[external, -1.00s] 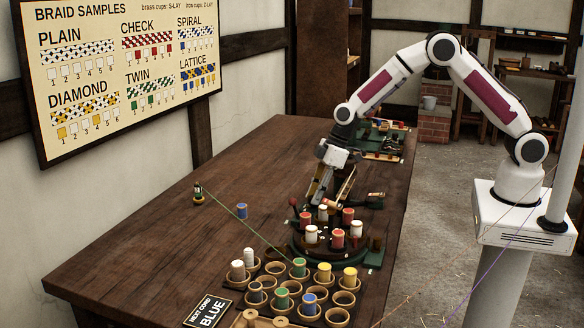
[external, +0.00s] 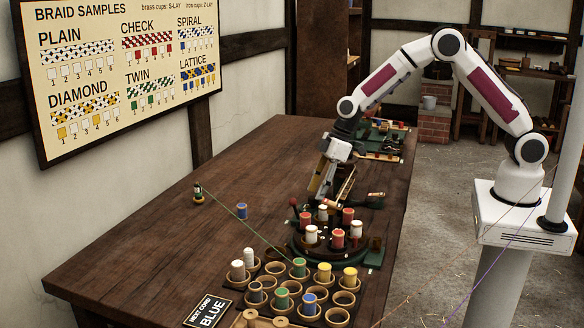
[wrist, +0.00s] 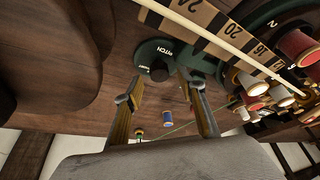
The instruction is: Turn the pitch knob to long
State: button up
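The pitch knob (wrist: 158,71) shows in the wrist view as a small dark knob on a green round plate (wrist: 146,51) marked PITCH. Small lettering by the plate's left edge is too small to read surely, and I cannot tell the knob's setting. My gripper (wrist: 162,94) is open, its two fingers apart on either side of the knob in that view, with nothing between the tips. In the external view my gripper (external: 327,192) hangs low behind the round braiding stand (external: 300,248). The knob cannot be made out there.
A numbered scale strip (wrist: 205,22) with a pale rod crosses close to the knob. Red and white bobbins (external: 338,238) stand on the braiding stand. A blue spool (external: 242,211) sits on the open table (external: 170,240) at left. Several cups with spools fill the front.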

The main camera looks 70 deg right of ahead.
jog(key=shift+v, duration=2.9)
jog(key=shift+r, duration=0.1)
jog(key=s+d+r+m+t+h, duration=0.1)
jog(key=s+d+r+m, duration=0.3)
jog(key=s+r, duration=1.2)
jog(key=s+d+r+m+h, duration=0.1)
jog(key=s+d, duration=0.2)
jog(key=s, duration=0.8)
jog(key=s+d+m+t, duration=0.1)
jog(key=s+d, duration=0.3)
jog(key=s, duration=0.7)
jog(key=shift+r+m+h, duration=0.35)
jog(key=shift+m+h, duration=0.05)
jog(key=shift+m, duration=0.4)
